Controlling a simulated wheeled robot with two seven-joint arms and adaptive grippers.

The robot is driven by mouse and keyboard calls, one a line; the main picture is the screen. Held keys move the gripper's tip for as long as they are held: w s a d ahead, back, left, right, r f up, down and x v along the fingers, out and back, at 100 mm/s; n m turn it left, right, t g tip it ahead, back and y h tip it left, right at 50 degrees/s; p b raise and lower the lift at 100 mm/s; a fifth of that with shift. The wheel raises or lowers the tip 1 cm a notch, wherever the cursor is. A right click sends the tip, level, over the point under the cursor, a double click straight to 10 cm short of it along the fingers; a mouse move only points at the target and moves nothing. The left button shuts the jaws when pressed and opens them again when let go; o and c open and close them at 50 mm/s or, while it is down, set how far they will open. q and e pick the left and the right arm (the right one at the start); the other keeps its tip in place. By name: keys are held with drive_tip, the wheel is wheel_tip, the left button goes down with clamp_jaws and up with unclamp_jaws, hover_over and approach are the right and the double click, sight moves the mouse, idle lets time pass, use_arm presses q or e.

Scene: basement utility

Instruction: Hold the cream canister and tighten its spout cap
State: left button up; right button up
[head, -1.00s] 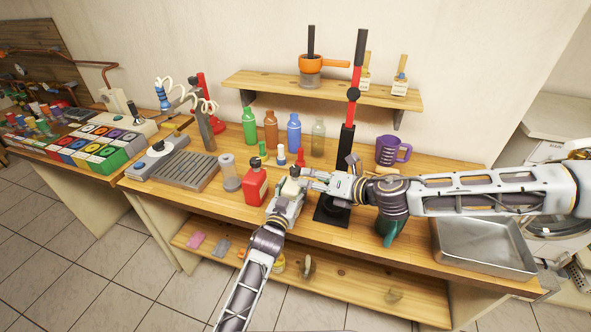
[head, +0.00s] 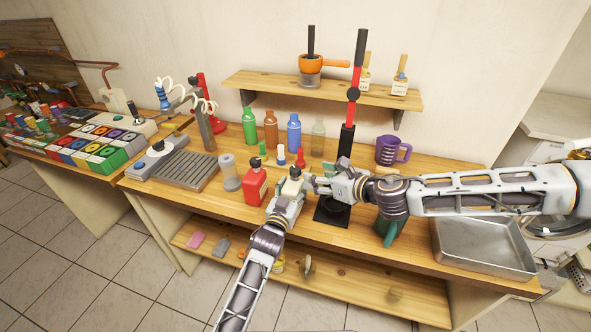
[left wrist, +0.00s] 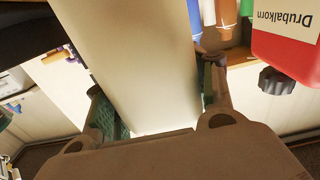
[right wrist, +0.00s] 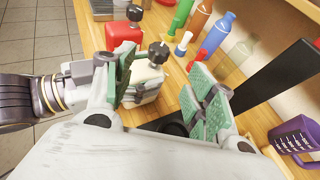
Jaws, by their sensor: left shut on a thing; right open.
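The cream canister (head: 291,188) is upright at the workbench's front, with a black spout cap (head: 295,171) on top. My left gripper (left wrist: 152,98) is shut on the canister body, which fills the middle of the left wrist view (left wrist: 135,50). My right gripper (head: 317,185) is open and empty, just right of the canister and apart from the cap. In the right wrist view, the canister (right wrist: 146,76) and its knobbed black cap (right wrist: 158,52) show between the green-padded fingers (right wrist: 165,90). I cannot tell how tight the cap is.
A red canister (head: 256,186) stands close left of the cream one. A black stand with a red lever (head: 347,140) rises behind my right gripper. Several bottles (head: 293,132) line the back, a purple jug (head: 388,151) and metal tray (head: 482,247) lie to the right.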

sight(297, 169)
drive_tip(key=shift+w+f, duration=0.1)
idle(0.5)
drive_tip(key=shift+x, duration=5.9)
drive_tip(key=shift+c, duration=0.4)
drive_tip(key=c, duration=1)
